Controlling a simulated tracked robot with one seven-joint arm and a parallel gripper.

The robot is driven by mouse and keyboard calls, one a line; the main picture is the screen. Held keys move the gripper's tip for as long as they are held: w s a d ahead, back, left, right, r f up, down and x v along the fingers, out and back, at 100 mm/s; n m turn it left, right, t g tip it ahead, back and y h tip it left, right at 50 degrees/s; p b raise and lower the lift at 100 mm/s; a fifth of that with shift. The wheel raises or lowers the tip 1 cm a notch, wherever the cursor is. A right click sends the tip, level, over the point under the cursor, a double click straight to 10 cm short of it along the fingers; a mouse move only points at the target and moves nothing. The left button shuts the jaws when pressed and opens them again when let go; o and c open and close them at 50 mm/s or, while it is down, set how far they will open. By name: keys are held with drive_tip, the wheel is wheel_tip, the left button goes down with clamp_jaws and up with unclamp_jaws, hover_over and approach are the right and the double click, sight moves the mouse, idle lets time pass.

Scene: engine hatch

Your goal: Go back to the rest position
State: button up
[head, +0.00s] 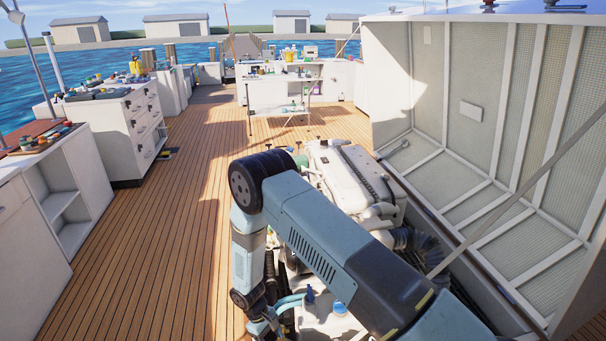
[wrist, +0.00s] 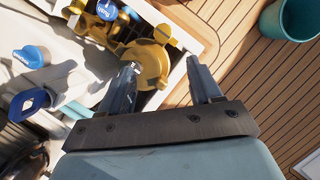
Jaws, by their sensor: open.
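My gripper (wrist: 163,66) is open in the wrist view, its two fingers apart with nothing held between them. A yellow round fitting (wrist: 152,60) lies beyond the fingertips, partly covered by the left finger. I cannot tell whether the finger touches it. In the head view my blue-grey arm reaches up from the lower right, bends at the elbow and goes down beside the engine (head: 345,172) in the open hatch. The gripper's fingers cannot be made out there.
The wrist view shows a blue labelled cap (wrist: 107,10), a blue knob (wrist: 33,57) and a teal bucket (wrist: 292,17) on the deck. The raised hatch lid (head: 480,130) stands at right. White cabinets (head: 125,130) line the left. The deck (head: 165,225) between is clear.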

drive_tip(key=w+d+r+m+t+y, duration=0.1)
drive_tip(key=w+d+r, duration=0.25)
drive_tip(key=r, duration=0.75)
drive_tip(key=w+d+r+m, duration=0.2)
drive_tip(key=w+r, duration=0.3)
drive_tip(key=r, duration=0.6)
drive_tip(key=w+d+r+m+t+y, duration=0.1)
drive_tip(key=w+d+r, duration=0.25)
drive_tip(key=r, duration=0.75)
drive_tip(key=s+d+r+m+t+y, duration=0.1)
drive_tip(key=s+d+r, duration=0.1)
drive_tip(key=d+r, duration=0.6)
drive_tip(key=s+d+r+m+t, duration=0.15)
drive_tip(key=d+r, duration=0.25)
drive_tip(key=r, duration=0.8)
drive_tip(key=s+d+r+m+t, duration=0.1)
drive_tip(key=s+d+r, duration=0.4)
drive_tip(key=s, duration=0.2)
drive_tip(key=s+d+r+m+t, duration=0.1)
drive_tip(key=s+d+r, duration=0.3)
drive_tip(key=s, duration=0.4)
drive_tip(key=s+d+r+m+t, duration=0.1)
drive_tip(key=s+d+r+m, duration=0.2)
drive_tip(key=s+d+r, duration=0.2)
drive_tip(key=s+d, duration=0.1)
drive_tip(key=s, duration=0.2)
drive_tip(key=shift+r+y, duration=0.35)
drive_tip(key=shift+y, duration=0.05)
